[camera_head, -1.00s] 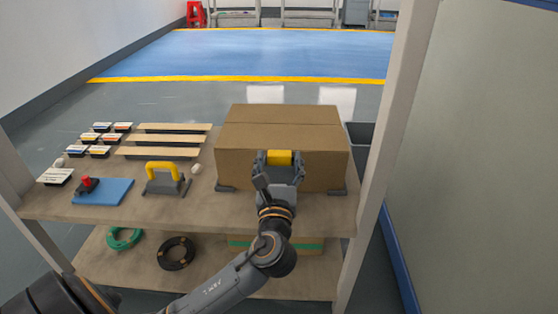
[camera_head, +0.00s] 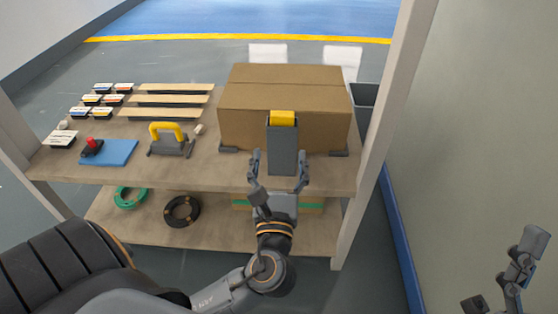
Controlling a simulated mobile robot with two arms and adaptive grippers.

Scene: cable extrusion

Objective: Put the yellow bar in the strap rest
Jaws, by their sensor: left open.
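The yellow bar (camera_head: 283,118) sits at the top of an upright dark grey holder (camera_head: 283,150), apparently the strap rest, at the front of the cardboard box. Only the bar's upper part shows. My left gripper (camera_head: 280,172) is open and empty. Its fingers stand apart on either side of the holder's lower part, nearer to me than the bar. I cannot tell whether they touch the holder. Part of my right arm's end (camera_head: 520,270) shows at the lower right, away from the shelf; its jaw state is unclear.
A large cardboard box (camera_head: 240,118) stands behind the holder. To the left are a yellow-handled tool (camera_head: 168,140), wooden strips (camera_head: 165,101), a blue plate (camera_head: 112,153) and small labelled blocks (camera_head: 97,99). Cable coils (camera_head: 181,210) lie on the lower shelf. A post (camera_head: 380,140) borders the right.

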